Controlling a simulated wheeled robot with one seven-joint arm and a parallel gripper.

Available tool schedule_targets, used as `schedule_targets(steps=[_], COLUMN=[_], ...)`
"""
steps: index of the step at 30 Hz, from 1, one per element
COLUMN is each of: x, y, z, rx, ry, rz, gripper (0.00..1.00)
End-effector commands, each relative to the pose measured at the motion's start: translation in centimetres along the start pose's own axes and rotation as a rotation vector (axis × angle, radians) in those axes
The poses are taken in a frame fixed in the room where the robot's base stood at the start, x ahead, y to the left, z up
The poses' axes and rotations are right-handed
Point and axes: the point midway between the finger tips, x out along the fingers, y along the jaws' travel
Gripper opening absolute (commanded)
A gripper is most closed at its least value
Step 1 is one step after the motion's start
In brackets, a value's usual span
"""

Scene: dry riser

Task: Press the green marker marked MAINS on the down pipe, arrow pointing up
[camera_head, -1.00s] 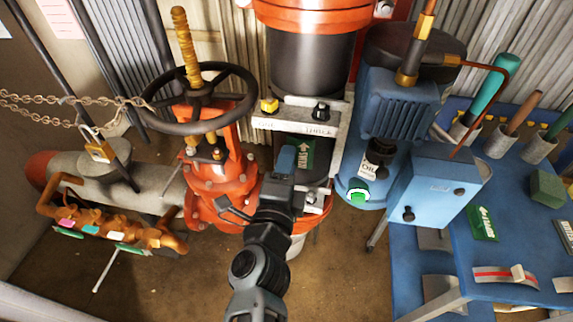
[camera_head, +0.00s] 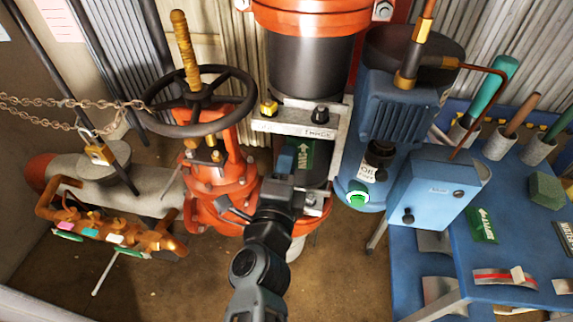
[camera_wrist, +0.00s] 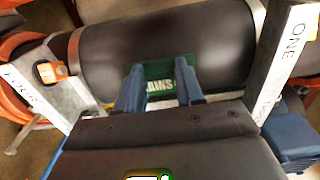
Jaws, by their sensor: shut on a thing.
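The green marker (camera_head: 305,155) with white lettering is in front of the dark down pipe (camera_head: 318,172), below the pale bracket. In the head view its arrow end is at the top and the lettering runs along the pipe. My gripper (camera_head: 292,162) is shut on the marker. In the wrist view the two blue fingers (camera_wrist: 158,82) hold the marker (camera_wrist: 160,68) by its near edge, and its lettering is partly covered. The marker lies flat along the pipe (camera_wrist: 215,40) and looks close against it; I cannot tell whether it touches.
A pale bracket (camera_head: 295,123) crosses the pipe above. A red valve with a black handwheel (camera_head: 198,100) stands left, a blue pump (camera_head: 397,105) right. Another green marker (camera_head: 482,226) lies on the blue table (camera_head: 425,262).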

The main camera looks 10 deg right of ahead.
Motion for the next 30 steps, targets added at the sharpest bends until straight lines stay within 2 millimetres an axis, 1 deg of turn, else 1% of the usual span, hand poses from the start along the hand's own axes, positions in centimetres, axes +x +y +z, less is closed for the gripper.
schedule_targets(steps=[5, 6, 15, 23, 26, 30], x=[0.0, 0.0, 0.0, -0.1, -0.7, -2.5], y=[0.0, 0.0, 0.0, 0.0, 0.1, 0.1], z=[0.0, 0.0, 0.0, 0.0, 0.1, 0.1], rx=[0.0, 0.0, 0.0, 0.0, 0.0, 0.001], ry=[-0.001, -0.001, 0.0, -0.001, -0.002, -0.003], rz=[0.0, 0.0, 0.0, 0.0, 0.001, 0.001], gripper=[0.1, 0.39, 0.67, 0.67, 0.67, 0.67])
